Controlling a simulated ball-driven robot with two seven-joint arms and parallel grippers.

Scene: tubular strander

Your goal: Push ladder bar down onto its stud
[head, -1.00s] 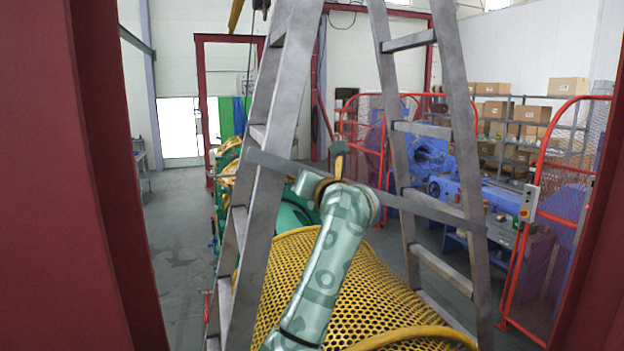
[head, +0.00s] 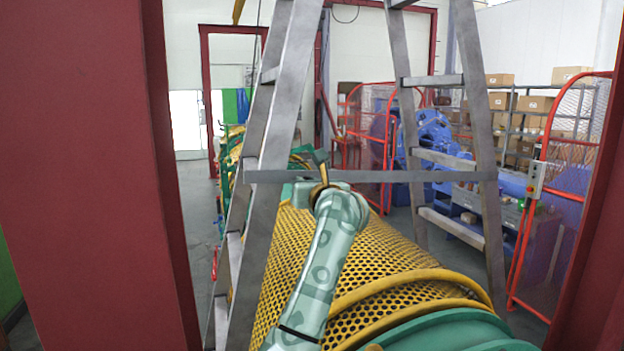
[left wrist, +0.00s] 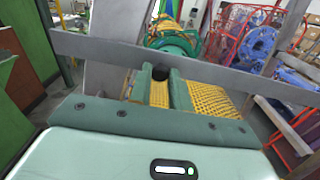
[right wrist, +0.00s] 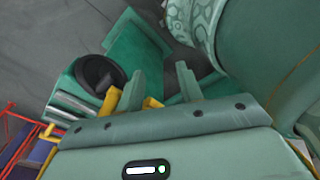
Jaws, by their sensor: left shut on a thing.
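The ladder bar (head: 400,177) is a flat grey bar across the front of the stepladder, nearly level in the head view. Its left end overlaps the left ladder leg (head: 278,110) and its right end reaches the right leg (head: 484,130). My left gripper (head: 320,170) is at the bar, left of its middle. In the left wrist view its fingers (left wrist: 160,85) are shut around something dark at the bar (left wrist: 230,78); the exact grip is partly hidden. I cannot make out the stud. My right gripper (right wrist: 158,85) shows only in its wrist view, fingers apart with nothing clearly between them.
A yellow perforated guard (head: 370,265) lies below the ladder. Dark red posts (head: 95,150) stand close on both sides. Red mesh fencing (head: 560,200) and a blue machine (head: 430,135) are at right. A black round part (right wrist: 98,73) is near the right gripper.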

